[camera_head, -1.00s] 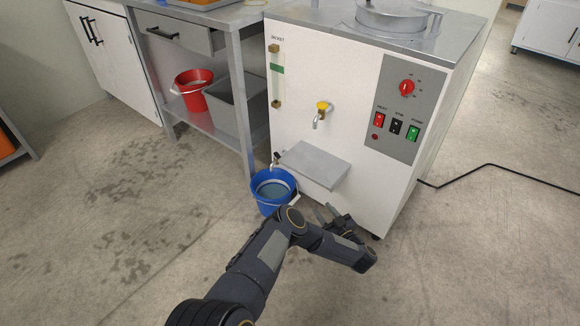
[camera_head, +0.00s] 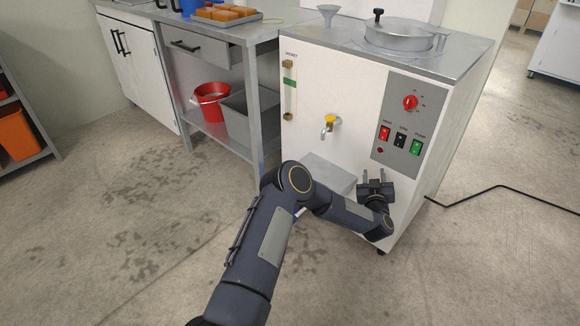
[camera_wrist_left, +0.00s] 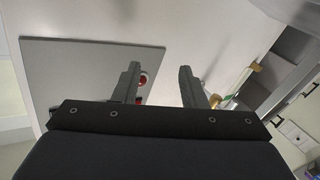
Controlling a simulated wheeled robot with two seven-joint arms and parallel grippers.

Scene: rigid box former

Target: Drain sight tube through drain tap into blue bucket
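The sight tube (camera_head: 290,92) stands upright on the left of the white machine front (camera_head: 340,80), with brass fittings and a green band. A tap with a yellow handle (camera_head: 330,122) sits right of it. My left gripper (camera_head: 374,176) is near the machine's front, below the control panel and right of the grey shelf (camera_head: 328,174). In the left wrist view its two fingers (camera_wrist_left: 160,86) are apart with nothing between them. My right gripper is not in view.
The control panel (camera_head: 405,115) has a red knob and switches. A red bucket (camera_head: 211,100) and grey bin (camera_head: 247,115) stand on the bench's lower shelf. A funnel (camera_head: 328,14) and round lid (camera_head: 400,34) are on top. A black cable (camera_head: 495,190) lies on the floor at right.

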